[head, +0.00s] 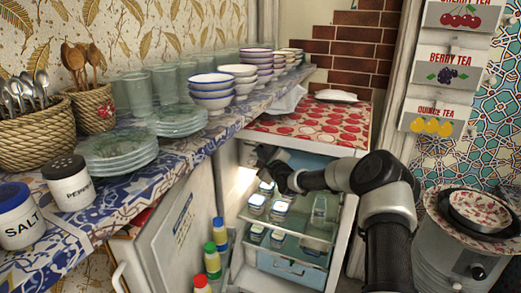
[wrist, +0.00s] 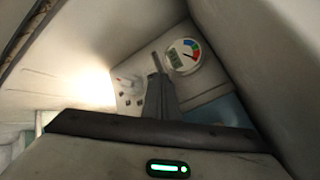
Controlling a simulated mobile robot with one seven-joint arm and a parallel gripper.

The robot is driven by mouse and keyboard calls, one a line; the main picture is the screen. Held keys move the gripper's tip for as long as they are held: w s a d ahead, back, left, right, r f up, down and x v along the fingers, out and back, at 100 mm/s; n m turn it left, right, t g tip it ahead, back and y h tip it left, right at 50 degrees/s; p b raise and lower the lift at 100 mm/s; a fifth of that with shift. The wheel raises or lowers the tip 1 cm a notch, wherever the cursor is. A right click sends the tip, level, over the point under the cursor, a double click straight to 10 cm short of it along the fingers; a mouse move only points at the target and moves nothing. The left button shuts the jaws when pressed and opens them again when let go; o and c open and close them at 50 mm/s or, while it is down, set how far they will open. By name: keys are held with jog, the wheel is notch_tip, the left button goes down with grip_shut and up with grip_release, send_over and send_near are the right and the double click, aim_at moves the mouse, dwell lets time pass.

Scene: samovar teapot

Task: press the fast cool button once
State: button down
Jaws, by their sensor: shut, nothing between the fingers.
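The open fridge (head: 312,215) stands below the counter in the head view. My gripper (head: 268,160) reaches into its upper part, where its fingertips are hard to make out. In the wrist view my gripper (wrist: 157,66) is shut and empty, its fingers pointing up at the fridge's inner wall. A small pale control panel (wrist: 127,88) with a knob and several small dark buttons is just left of the fingers. I cannot tell which button is fast cool, and the fingers may hide part of the panel. Contact is not clear.
A round coloured gauge (wrist: 183,56) is right of the fingers. Fridge shelves hold lidded containers (head: 257,203). The open door (head: 172,235) carries bottles (head: 212,262). The counter (head: 170,180) above holds stacked bowls and plates. A bright lamp glow is left of the panel.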

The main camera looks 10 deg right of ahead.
jog(key=shift+w+d, duration=0.1)
jog(key=shift+w, duration=0.05)
dwell(0.5)
jog(key=shift+s+a, duration=0.4)
jog(key=shift+s, duration=0.25)
jog(key=shift+s+a+p, duration=0.25)
jog(key=shift+s+a, duration=0.45)
jog(key=shift+s, duration=0.35)
jog(key=shift+s+a+p, duration=0.2)
jog(key=shift+s+a, duration=0.5)
jog(key=shift+s, duration=0.35)
